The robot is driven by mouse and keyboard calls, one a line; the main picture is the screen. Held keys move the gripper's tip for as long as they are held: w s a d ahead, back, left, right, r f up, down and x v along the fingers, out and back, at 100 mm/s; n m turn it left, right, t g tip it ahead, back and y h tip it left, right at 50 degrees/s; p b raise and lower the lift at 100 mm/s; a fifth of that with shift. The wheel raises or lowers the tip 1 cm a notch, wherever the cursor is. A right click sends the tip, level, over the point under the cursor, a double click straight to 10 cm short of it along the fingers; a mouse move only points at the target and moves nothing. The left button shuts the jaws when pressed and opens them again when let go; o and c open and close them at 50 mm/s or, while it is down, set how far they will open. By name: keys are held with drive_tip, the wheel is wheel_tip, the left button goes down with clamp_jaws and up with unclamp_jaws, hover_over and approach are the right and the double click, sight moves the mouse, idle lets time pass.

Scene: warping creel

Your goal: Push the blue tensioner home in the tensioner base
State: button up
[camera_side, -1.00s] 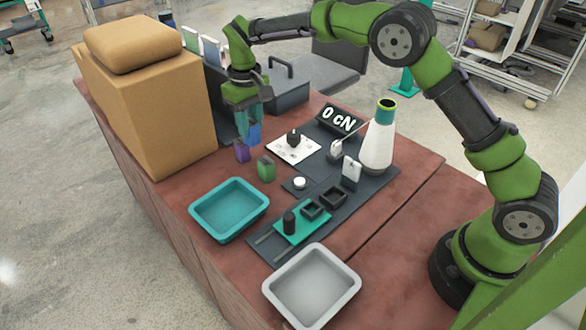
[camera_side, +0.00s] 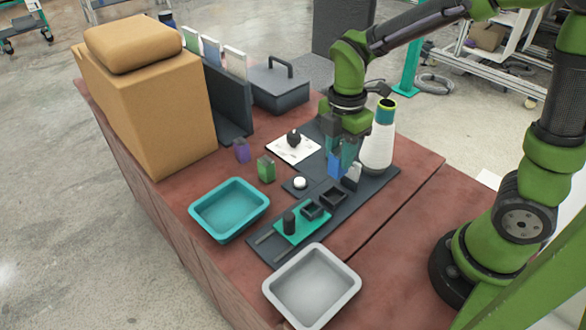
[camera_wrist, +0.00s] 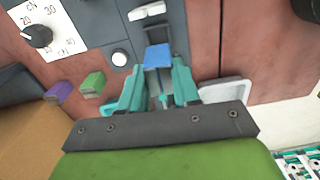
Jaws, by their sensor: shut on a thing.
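The blue tensioner (camera_side: 335,163) is held between the fingers of my gripper (camera_side: 343,158), above the dark board near the upright white tab. In the wrist view, the blue tensioner (camera_wrist: 158,57) sits between the teal fingertips of my gripper (camera_wrist: 159,76). A dark open square holder (camera_side: 333,197), which looks like the tensioner base, stands on the board below and in front of the blue piece. The blue piece appears apart from it. A smaller dark holder (camera_side: 312,210) sits beside it on a teal plate. My gripper hides part of the board behind it.
A white-and-green cone (camera_side: 377,145) stands close behind my gripper. A dark cylinder (camera_side: 289,222) stands on the teal plate. Green (camera_side: 266,169) and purple (camera_side: 241,151) blocks are at left. A teal tray (camera_side: 229,209) and grey tray (camera_side: 312,286) lie in front.

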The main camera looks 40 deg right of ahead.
sight(337, 174)
drive_tip(key=shift+w+f+n, duration=0.1)
drive_tip(key=shift+f+n, duration=0.05)
drive_tip(key=shift+n, duration=0.15)
drive_tip(key=shift+f, duration=2.25)
drive_tip(key=shift+f, duration=0.1)
drive_tip(key=shift+f, duration=0.2)
drive_tip(key=shift+f, duration=0.6)
drive_tip(key=shift+f, duration=0.75)
drive_tip(key=o, duration=1.4)
drive_tip(key=shift+c, duration=0.2)
